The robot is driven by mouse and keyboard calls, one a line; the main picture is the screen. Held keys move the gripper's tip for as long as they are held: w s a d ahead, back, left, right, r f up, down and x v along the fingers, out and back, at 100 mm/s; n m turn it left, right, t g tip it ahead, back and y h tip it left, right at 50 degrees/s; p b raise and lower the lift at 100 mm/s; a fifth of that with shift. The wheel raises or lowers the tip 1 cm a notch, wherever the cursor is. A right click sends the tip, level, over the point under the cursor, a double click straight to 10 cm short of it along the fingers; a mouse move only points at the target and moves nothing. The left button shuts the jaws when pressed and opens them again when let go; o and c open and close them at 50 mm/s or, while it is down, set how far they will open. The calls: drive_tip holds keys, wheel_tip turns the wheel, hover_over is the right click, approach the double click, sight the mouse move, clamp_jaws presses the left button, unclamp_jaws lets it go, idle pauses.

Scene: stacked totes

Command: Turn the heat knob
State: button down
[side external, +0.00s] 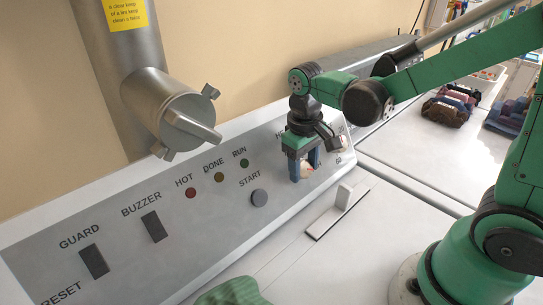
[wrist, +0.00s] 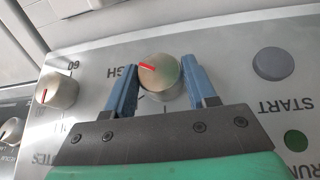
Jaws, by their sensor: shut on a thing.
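The heat knob (wrist: 162,82) is a round metallic dial with a red pointer mark, on the grey control panel (wrist: 225,65). In the wrist view its mark points left, toward lettering ending in "GH" that is partly hidden by a finger. My gripper (wrist: 163,75) has its two blue fingers on either side of the knob, shut on it.
A second knob (wrist: 57,90) with a red mark sits beside it, near "60". The START button (side external: 259,197), lamps and two dark switches line the panel. A pipe with a handled valve (side external: 180,115) stands behind. A white-handled scraper-like tool (side external: 340,205) lies on the white top.

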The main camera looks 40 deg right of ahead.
sight(302, 170)
drive_tip(key=shift+h, duration=0.3)
drive_tip(key=n+h, duration=0.2)
drive_tip(key=h, duration=0.1)
drive_tip(key=n+t+h, duration=0.1)
drive_tip(key=shift+a+f+h, duration=0.1)
drive_tip(key=shift+a+h, duration=0.2)
drive_tip(key=n+h, duration=0.1)
drive_tip(key=n+t+h, duration=0.1)
drive_tip(key=h, duration=0.1)
drive_tip(key=shift+s+a+f+n+t, duration=0.1)
drive_tip(key=shift+s+n+t, duration=0.05)
drive_tip(key=shift+n+t, duration=0.15)
drive_tip(key=shift+f+n+t+h, duration=0.1)
drive_tip(key=shift+n+t+h, duration=0.75)
drive_tip(key=shift+h, duration=0.25)
drive_tip(key=shift+c, duration=1.4)
unclamp_jaws()
drive_tip(key=shift+a, duration=0.1)
drive_tip(key=shift+v, duration=2.75)
